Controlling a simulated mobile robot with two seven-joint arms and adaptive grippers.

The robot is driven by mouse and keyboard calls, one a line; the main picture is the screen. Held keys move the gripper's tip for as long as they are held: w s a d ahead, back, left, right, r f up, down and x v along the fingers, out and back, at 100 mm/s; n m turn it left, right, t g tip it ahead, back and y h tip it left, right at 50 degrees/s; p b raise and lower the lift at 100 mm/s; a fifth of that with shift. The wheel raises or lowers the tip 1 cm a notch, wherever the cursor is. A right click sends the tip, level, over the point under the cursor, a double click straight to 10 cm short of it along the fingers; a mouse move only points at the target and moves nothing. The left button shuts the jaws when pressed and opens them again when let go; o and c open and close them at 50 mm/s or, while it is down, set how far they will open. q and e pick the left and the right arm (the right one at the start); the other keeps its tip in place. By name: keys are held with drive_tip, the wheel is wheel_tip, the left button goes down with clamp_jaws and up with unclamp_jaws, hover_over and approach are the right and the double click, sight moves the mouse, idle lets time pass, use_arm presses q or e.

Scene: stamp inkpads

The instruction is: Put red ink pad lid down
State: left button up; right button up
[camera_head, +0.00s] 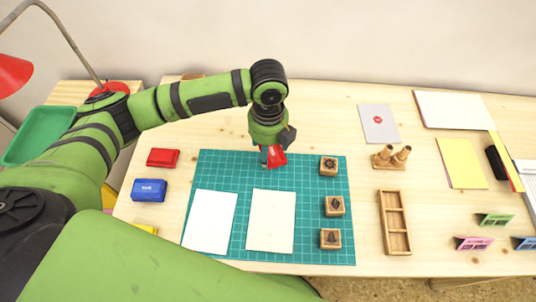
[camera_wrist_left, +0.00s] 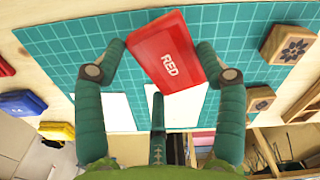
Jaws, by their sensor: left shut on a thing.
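The red ink pad lid (camera_wrist_left: 165,50), a flat red piece with "RED" in white letters, is between the fingers of my left gripper (camera_wrist_left: 160,55) in the left wrist view. In the head view the lid (camera_head: 277,157) shows tilted under my left gripper (camera_head: 268,158), above the upper middle of the green cutting mat (camera_head: 223,174). The gripper is shut on the lid, and the gap below it is hard to judge. The red ink pad (camera_head: 163,158) lies on the table left of the mat. My right gripper is out of view.
A blue ink pad (camera_head: 149,190) and a partly hidden yellow one (camera_head: 144,230) sit below the red pad. Two paper sheets lie on the mat, with wooden stamps (camera_head: 329,166) along its right side. A wooden tray (camera_head: 396,222) stands farther right.

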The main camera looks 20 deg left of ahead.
use_arm(q)
drive_tip(key=shift+a+f, duration=0.1)
drive_tip(key=shift+f, duration=1.95)
drive_tip(key=o, duration=0.8)
drive_tip(key=shift+f, duration=0.15)
drive_tip(key=shift+o, duration=0.2)
wheel_tip(320, 180, up, 12)
drive_tip(key=shift+r, duration=0.2)
